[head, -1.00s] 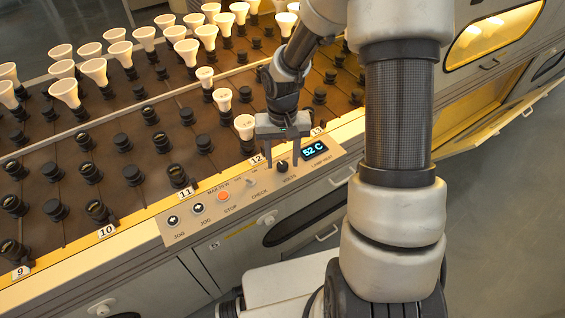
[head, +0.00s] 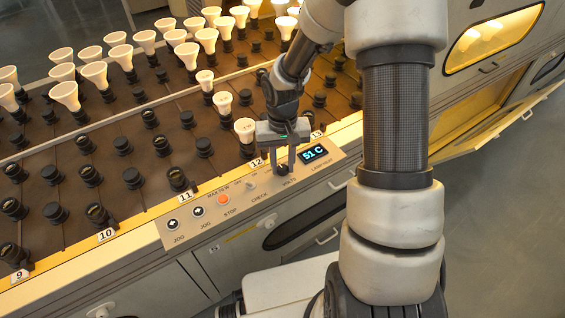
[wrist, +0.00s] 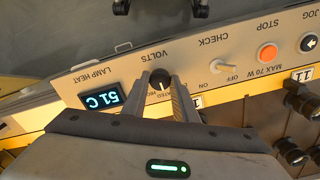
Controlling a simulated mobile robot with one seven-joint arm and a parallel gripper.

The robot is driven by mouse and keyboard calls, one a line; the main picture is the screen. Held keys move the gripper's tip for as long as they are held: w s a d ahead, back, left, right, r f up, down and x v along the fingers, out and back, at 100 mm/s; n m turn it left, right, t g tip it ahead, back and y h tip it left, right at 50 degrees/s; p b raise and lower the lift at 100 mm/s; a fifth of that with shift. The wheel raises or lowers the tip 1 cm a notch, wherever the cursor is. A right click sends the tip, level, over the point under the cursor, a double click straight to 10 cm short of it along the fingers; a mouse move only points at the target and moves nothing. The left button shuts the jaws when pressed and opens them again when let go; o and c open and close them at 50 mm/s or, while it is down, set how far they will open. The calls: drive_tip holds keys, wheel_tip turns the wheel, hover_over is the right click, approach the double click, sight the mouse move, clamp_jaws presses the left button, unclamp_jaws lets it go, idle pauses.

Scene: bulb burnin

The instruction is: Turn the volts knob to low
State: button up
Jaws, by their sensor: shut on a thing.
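The black volts knob (head: 283,169) sits on the light control panel, just left of the lamp heat display. In the wrist view the knob (wrist: 160,79) lies between the two fingers of my gripper (wrist: 162,88), above the partly covered setting labels. A pale pointer mark shows on the knob face, on its side toward the gripper body. My gripper (head: 283,164) is shut on the knob from above. Its fingers hide part of the setting labels, so I cannot read which setting the mark meets.
The lamp heat display (head: 314,153) reads 51 C. Left of the knob are the check switch (head: 251,184), the orange stop button (head: 223,199) and two jog buttons. Behind the panel, a brown rack (head: 150,190) holds many sockets, some with white bulbs (head: 244,128).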

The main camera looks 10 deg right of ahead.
sight(282, 168)
drive_tip(key=n+p, duration=0.2)
drive_tip(key=n, duration=0.2)
drive_tip(key=shift+r, duration=0.1)
drive_tip(key=shift+n+p, duration=0.75)
drive_tip(key=shift+n, duration=0.95)
drive_tip(key=o, duration=1.1)
drive_tip(key=shift+c, duration=0.2)
wheel_tip(282, 168, up, 17)
drive_tip(key=p, duration=0.4)
drive_tip(key=shift+r, duration=0.1)
